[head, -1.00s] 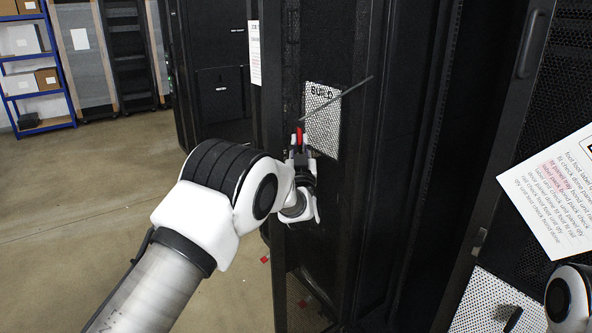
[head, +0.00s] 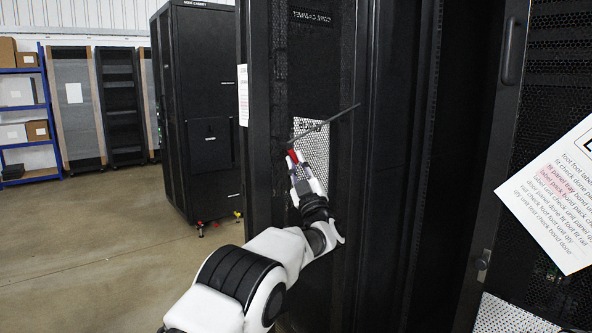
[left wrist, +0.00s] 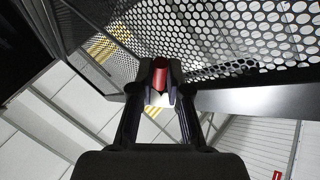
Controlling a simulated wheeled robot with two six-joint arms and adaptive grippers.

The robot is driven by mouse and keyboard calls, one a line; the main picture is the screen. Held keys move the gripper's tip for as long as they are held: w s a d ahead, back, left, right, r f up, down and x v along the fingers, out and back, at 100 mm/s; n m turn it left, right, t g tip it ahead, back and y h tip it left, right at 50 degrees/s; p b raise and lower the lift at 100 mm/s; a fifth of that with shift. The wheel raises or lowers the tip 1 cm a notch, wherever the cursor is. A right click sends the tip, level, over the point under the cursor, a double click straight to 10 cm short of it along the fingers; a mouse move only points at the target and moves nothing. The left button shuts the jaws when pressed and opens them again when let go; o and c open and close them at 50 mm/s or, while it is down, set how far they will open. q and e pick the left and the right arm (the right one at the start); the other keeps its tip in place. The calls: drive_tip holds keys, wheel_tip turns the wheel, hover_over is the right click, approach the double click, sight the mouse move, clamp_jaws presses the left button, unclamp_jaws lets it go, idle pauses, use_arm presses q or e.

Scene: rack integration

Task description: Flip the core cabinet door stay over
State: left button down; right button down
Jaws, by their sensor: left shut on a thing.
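The door stay (head: 330,121) is a thin dark rod in the head view, slanting up to the right in front of the dark cabinet's panel. A red piece (head: 293,156) is at its lower left end. My left gripper (head: 294,165) is shut on this red piece and points up and slightly left. The red piece also shows between the fingertips in the left wrist view (left wrist: 160,74). Whether the rod's far end touches the cabinet, I cannot tell. A label (head: 310,17) with mirrored lettering is above on the core cabinet. My right gripper is out of view.
A perforated white patch (head: 316,150) is behind the rod. A tall dark rack face with a handle (head: 512,52) and a white paper sheet (head: 556,195) stand at right. Another black cabinet (head: 205,110) and blue shelving (head: 28,105) are farther back left. Floor (head: 100,240) at left is clear.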

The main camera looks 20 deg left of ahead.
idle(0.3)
use_arm(q)
drive_tip(key=c, duration=1.4)
unclamp_jaws()
drive_tip(key=v, duration=1.2)
drive_tip(key=shift+w, duration=0.1)
